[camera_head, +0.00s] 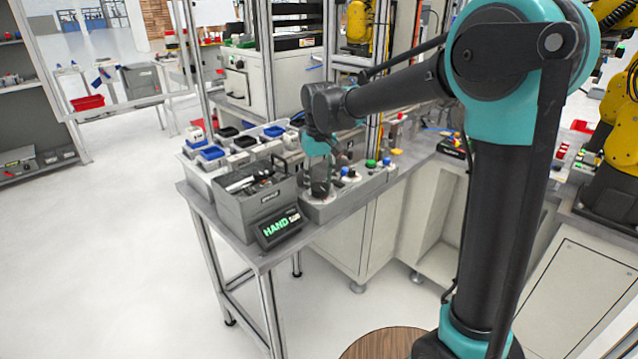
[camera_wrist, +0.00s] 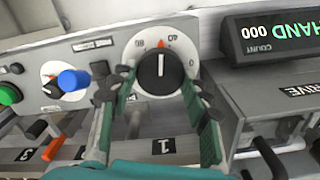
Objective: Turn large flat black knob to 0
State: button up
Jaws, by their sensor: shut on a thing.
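The large flat black knob (camera_wrist: 160,72) sits on a round white dial plate on the grey panel, in the wrist view. A white line on its face runs up toward a red pointer at the top of the dial. In the head view my gripper (camera_head: 319,180) reaches down over the grey control box (camera_head: 350,193), and my arm and gripper hide the knob.
A HAND display (camera_head: 279,227) stands beside the box; it also shows in the wrist view (camera_wrist: 272,35). A blue knob (camera_wrist: 72,80) and a green button (camera_wrist: 9,94) sit left of the dial. A grey open bin (camera_head: 262,206) with tools stands close to my gripper.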

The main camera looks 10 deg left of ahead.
aim_at(320, 186)
jog(key=m, duration=0.4)
jog(key=shift+m, duration=0.4)
jog(key=m, duration=0.3)
jog(key=shift+d+m, duration=0.1)
jog(key=shift+m, duration=0.2)
jog(key=m, duration=0.4)
jog(key=shift+m, duration=1.7)
jog(key=o, duration=1.2)
jog(key=shift+c, duration=0.2)
jog(key=shift+r, duration=0.1)
notch_tip(320, 186, up, 12)
